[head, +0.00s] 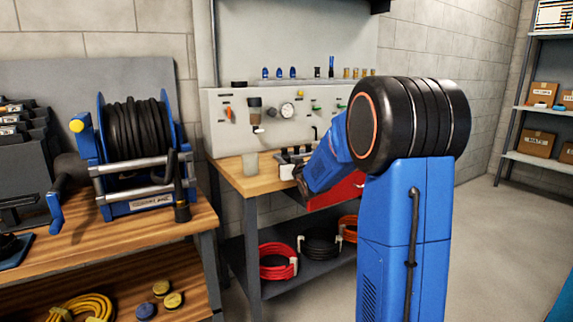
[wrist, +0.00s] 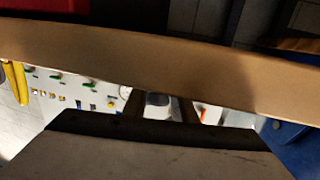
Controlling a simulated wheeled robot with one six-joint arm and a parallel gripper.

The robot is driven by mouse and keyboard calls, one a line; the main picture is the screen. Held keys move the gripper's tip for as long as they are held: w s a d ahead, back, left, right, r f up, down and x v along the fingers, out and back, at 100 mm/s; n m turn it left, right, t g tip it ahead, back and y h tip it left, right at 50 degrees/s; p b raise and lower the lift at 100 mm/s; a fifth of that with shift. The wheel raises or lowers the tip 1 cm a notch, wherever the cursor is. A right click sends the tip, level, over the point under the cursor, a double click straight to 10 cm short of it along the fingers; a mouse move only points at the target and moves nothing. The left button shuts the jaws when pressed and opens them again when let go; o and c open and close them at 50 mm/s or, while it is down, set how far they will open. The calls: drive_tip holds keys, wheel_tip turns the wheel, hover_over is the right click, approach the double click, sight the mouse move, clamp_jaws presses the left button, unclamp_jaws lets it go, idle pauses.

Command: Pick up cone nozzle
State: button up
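I cannot make out for sure which piece is the cone nozzle. A small light-fronted rack (head: 287,172) with several dark pieces stands on the far workbench, partly covered by my arm. My gripper is mostly hidden behind my own blue arm in the head view, low over that bench beside the rack. In the wrist view my gripper (wrist: 165,106) shows two dark fingers apart. A grey shape (wrist: 158,100) shows in the gap; I cannot tell whether it is between the fingers or beyond them.
A brown board-like edge (wrist: 230,80) crosses the wrist view. A valve panel (head: 225,135) with a gauge (head: 287,110) stands behind the bench. A translucent cup (head: 250,163) is left of the rack. Floor at right is clear.

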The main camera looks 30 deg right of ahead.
sight(287, 156)
clamp_jaws()
wheel_tip(287, 156, up, 10)
drive_tip(key=shift+r, duration=0.1)
drive_tip(key=shift+s, duration=0.15)
idle(0.5)
